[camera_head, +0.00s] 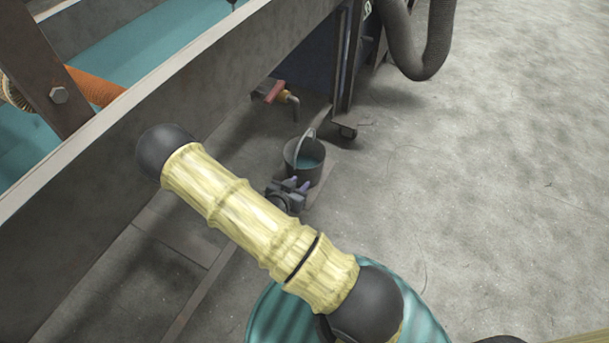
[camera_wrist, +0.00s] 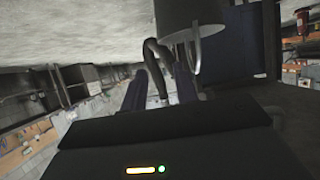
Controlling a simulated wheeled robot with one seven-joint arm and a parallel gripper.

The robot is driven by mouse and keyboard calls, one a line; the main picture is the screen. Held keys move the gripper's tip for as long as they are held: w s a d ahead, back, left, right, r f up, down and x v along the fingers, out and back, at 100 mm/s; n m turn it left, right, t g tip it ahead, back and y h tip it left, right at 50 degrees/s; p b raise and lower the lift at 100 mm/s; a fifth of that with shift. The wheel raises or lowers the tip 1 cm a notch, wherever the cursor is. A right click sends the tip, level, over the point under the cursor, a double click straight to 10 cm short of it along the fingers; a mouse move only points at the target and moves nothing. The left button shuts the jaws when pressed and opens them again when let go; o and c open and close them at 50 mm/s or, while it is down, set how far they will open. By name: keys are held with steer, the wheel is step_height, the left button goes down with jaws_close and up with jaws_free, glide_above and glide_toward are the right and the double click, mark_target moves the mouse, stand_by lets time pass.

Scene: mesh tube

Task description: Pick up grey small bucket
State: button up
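The small grey bucket (camera_head: 292,158) stands on the concrete floor beside the machine, with teal liquid inside and its thin handle raised. In the wrist view the bucket (camera_wrist: 190,14) is at the top centre, with the handle curving across its side. My gripper (camera_head: 297,184) is low at the near side of the bucket in the head view. In the wrist view my gripper (camera_wrist: 160,84) has its two dark blue fingers apart with nothing seen held between them. The bucket lies just beyond the fingertips; whether they touch it I cannot tell.
A long metal trough (camera_head: 190,105) runs along the left. The floor (camera_head: 500,170) at right is clear.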

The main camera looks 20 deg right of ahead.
steer(key=shift+d+f+t+h, duration=0.2)
steer(key=shift+d+t+h, duration=0.1)
steer(key=shift+h, duration=0.1)
steer(key=b+x, duration=0.3)
steer(key=x, duration=0.8)
steer(key=shift+w+f, duration=0.15)
steer(key=shift+f, duration=0.1)
steer(key=shift+d, duration=0.15)
steer(key=b+x, duration=0.2)
steer(key=x, duration=0.3)
steer(key=shift+w+d+f, duration=0.15)
steer(key=shift+w+d, duration=0.1)
steer(key=shift+d, duration=0.05)
